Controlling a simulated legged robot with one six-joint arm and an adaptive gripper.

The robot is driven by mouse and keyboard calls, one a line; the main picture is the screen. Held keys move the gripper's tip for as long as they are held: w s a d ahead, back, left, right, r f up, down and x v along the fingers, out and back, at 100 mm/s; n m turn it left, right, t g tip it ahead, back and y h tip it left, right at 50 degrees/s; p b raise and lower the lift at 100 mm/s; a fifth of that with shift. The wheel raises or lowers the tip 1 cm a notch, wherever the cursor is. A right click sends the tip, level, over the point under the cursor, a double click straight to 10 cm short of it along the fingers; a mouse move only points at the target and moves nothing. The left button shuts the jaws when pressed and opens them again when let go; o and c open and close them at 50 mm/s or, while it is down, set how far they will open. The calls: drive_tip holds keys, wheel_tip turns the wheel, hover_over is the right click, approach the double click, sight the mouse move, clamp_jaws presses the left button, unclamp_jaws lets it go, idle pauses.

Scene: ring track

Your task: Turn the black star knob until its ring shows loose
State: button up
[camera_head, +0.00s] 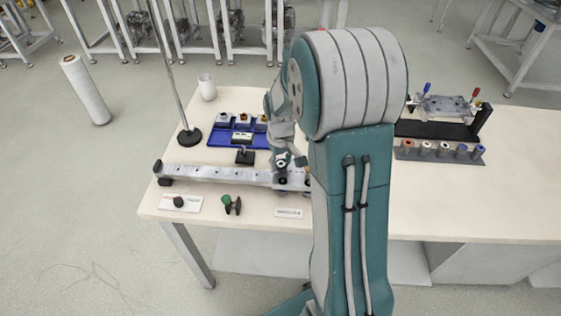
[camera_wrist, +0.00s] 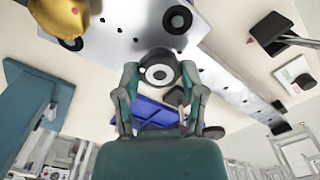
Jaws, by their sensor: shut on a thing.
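My gripper (camera_wrist: 160,76) is shut around a dark round knob, which I take to be the black star knob (camera_wrist: 158,74). A pale ring surrounds its dark centre, and a finger stands on each side. Whether that ring shows loose cannot be read. The long metal rail (camera_head: 220,174) runs under my gripper in the head view, where my arm hides much of its right end. In the wrist view the rail's plate (camera_wrist: 128,38) carries another black round part (camera_wrist: 177,18).
A blue tray (camera_head: 214,140) with several small parts and a thin stand (camera_head: 190,138) lie behind the rail. In front are a card (camera_head: 194,205) bearing a dark knob and a green-topped tool (camera_head: 229,203). A fixture (camera_head: 440,107) stands right. The table's far right is clear.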

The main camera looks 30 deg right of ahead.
sight(280, 163)
drive_tip(key=shift+s+f+n, duration=0.1)
drive_tip(key=shift+f+n, duration=0.05)
drive_tip(key=shift+n, duration=2.05)
drive_tip(key=o, duration=1.1)
drive_tip(key=shift+o, duration=0.2)
wheel_tip(280, 163, up, 12)
